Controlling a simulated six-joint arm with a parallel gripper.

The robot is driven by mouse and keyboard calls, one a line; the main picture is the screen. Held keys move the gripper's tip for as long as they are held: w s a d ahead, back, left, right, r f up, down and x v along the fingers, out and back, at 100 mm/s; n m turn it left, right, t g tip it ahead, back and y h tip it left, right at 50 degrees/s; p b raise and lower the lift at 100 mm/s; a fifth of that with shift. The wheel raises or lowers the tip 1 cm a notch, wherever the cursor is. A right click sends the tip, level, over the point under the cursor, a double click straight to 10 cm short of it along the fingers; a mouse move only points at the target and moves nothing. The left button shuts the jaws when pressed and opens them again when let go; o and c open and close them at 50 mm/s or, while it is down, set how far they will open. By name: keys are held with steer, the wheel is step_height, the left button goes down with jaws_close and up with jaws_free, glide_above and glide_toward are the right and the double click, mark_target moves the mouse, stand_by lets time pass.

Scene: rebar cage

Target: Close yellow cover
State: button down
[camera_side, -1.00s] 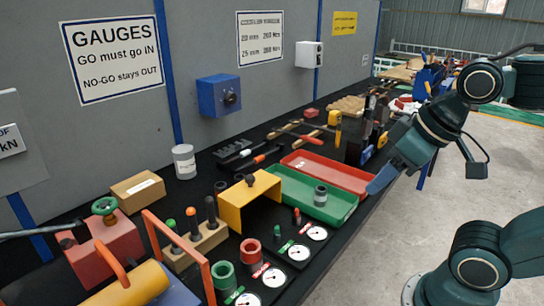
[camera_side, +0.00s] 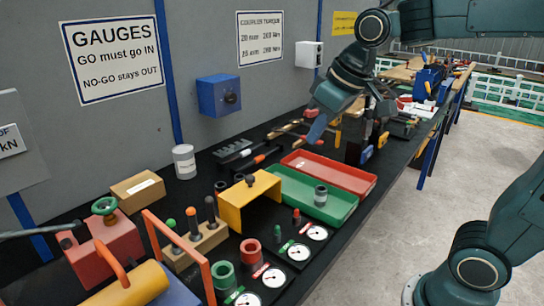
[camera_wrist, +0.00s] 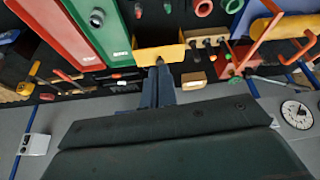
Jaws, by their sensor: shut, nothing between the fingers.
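The yellow cover (camera_side: 247,203) stands on the black bench as a bent plate with a small black knob (camera_side: 250,180) on top and an open, dark underside facing front. My gripper (camera_side: 316,130) is in the air over the back of the bench, to the right of and well above the cover. Its blue fingers are together with nothing between them. In the wrist view the cover (camera_wrist: 145,54) lies beyond the fingertips (camera_wrist: 159,64), which overlap its near edge in the picture; I see no contact in the side view.
A green tray (camera_side: 340,216) and a red tray (camera_side: 350,180) lie right of the cover. A wooden block (camera_side: 203,240) with several plugs stands left of it. Dial gauges (camera_side: 299,252) lie in front. A white can (camera_side: 185,162) and a grey wall with a blue box (camera_side: 219,95) are behind.

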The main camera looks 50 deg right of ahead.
steer(key=w+f+n, duration=0.1)
steer(key=w+f, duration=0.2)
steer(key=w, duration=0.7)
steer(key=w+f+g, duration=0.1)
steer(key=w+f, duration=0.2)
steer(key=w, duration=0.8)
steer(key=shift+w+a+f+n+y, duration=0.15)
steer(key=shift+f+n+y, duration=0.15)
steer(key=shift+n, duration=0.1)
glide_above(244, 184)
steer(key=shift+a+f, duration=0.1)
steer(key=shift+f, duration=4.55)
